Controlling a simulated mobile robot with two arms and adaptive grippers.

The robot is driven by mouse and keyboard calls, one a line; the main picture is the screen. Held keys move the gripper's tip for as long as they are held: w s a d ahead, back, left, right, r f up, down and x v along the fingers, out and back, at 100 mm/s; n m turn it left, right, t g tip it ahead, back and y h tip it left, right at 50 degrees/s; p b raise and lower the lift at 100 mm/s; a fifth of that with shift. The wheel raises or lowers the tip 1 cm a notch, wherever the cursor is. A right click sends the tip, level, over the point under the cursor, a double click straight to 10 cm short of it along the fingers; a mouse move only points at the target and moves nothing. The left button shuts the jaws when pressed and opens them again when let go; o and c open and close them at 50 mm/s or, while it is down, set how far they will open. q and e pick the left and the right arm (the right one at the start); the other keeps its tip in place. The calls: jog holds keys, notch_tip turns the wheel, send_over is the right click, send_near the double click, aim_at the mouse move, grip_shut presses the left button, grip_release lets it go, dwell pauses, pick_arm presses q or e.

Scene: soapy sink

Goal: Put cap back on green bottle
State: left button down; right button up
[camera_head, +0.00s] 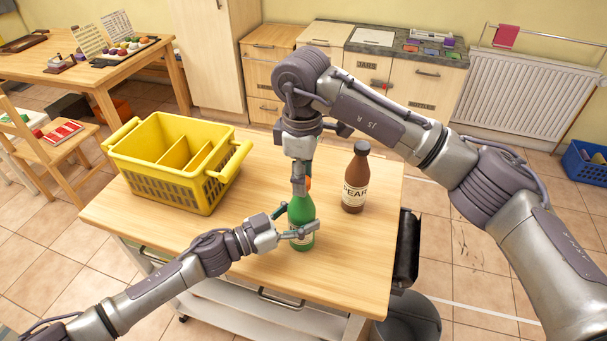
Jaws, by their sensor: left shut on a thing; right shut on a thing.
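The green bottle (301,211) stands upright on the wooden-topped cart, with a pale label low on its side. My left gripper (300,228) comes in from the left and is shut on the bottle's body. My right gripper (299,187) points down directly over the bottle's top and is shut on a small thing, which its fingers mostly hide. I take this to be the cap. The bottle's mouth is hidden too, so I cannot tell whether cap and mouth touch. A small orange patch and a green patch show just right of the fingers.
A brown bottle (356,180) with a pear label stands to the right. A yellow divided crate (150,183) sits at the cart's left. The cart top (345,262) is bare at the front right. A black holder (407,250) hangs on the right side.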

jog(key=shift+d+m, duration=0.1)
jog(key=shift+m, duration=0.4)
jog(key=o, duration=0.7)
jog(key=shift+o, duration=0.2)
jog(key=shift+r, duration=2.25)
jog(key=shift+c, duration=0.5)
